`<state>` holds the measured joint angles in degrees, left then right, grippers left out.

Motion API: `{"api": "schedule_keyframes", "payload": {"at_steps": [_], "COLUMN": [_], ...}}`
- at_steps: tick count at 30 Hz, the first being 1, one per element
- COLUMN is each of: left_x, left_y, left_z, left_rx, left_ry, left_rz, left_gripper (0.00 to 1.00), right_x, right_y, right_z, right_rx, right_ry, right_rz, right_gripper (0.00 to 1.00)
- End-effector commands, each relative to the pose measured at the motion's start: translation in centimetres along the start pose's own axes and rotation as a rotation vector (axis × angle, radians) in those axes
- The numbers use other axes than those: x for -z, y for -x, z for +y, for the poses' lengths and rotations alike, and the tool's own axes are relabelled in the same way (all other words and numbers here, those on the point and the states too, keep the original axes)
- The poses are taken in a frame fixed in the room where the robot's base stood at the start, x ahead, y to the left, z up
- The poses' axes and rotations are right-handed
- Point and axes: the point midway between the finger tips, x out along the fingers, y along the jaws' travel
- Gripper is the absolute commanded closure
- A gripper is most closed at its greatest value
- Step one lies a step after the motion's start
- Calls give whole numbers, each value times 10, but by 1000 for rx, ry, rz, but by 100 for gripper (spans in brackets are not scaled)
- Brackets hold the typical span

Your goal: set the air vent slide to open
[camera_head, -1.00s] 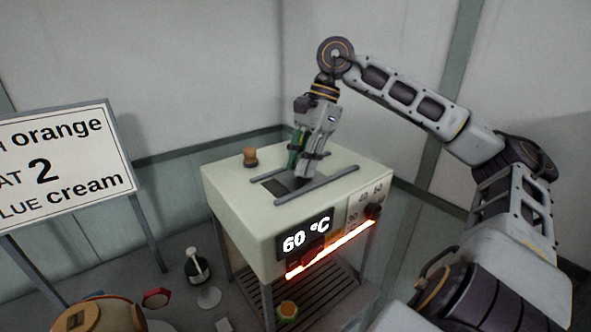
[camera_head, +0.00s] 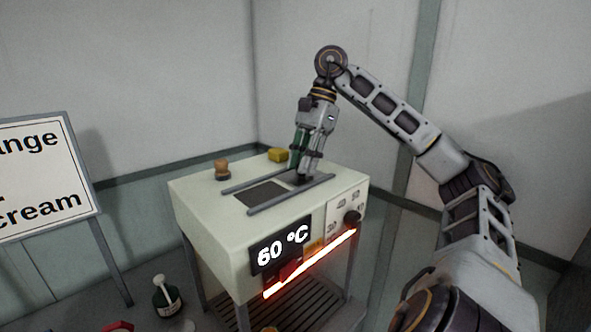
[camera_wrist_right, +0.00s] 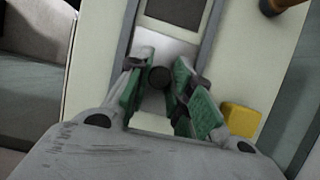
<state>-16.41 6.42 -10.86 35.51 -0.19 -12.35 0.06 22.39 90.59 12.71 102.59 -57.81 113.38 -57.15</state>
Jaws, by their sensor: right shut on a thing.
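The air vent slide (camera_wrist_right: 180,47) is a pale plate with a dark round knob (camera_wrist_right: 159,78), between two rails on top of the cream press (camera_head: 212,212). My right gripper (camera_head: 302,172) points down from above and is shut on the knob. In the right wrist view its green-padded fingers (camera_wrist_right: 158,92) stand on either side of the knob. The dark vent opening (camera_head: 262,195) lies uncovered between the rails, on the left of the gripper. In the head view the fingers mostly hide the slide and knob. My left gripper is not in view.
A yellow block (camera_head: 278,155) and a brown wooden knob (camera_head: 222,170) are on the press top, outside the rails. The front has a 60 °C display (camera_head: 282,245), a glowing bar (camera_head: 310,264) and a black dial (camera_head: 352,218). A sign (camera_head: 40,180) stands left.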

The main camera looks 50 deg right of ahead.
Motion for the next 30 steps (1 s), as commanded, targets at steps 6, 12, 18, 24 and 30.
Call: {"api": "schedule_keyframes", "payload": {"at_steps": [6, 12, 18, 24, 30], "left_x": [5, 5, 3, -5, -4], "left_y": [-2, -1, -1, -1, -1], "left_z": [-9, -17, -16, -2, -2], "left_rx": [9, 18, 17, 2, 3], "left_ry": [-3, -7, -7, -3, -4], "left_rz": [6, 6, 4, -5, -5], "left_gripper": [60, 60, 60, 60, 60], "right_x": [5, 5, 4, 4, 4], "right_y": [4, 4, 3, 2, 3], "right_z": [0, 0, 0, 0, 0], "right_rx": [4, 5, 2, 0, -1], "right_ry": [-2, -3, -2, -1, -1], "right_rz": [2, 3, 2, 2, 3], "right_gripper": [100, 74, 56, 56, 56]}}
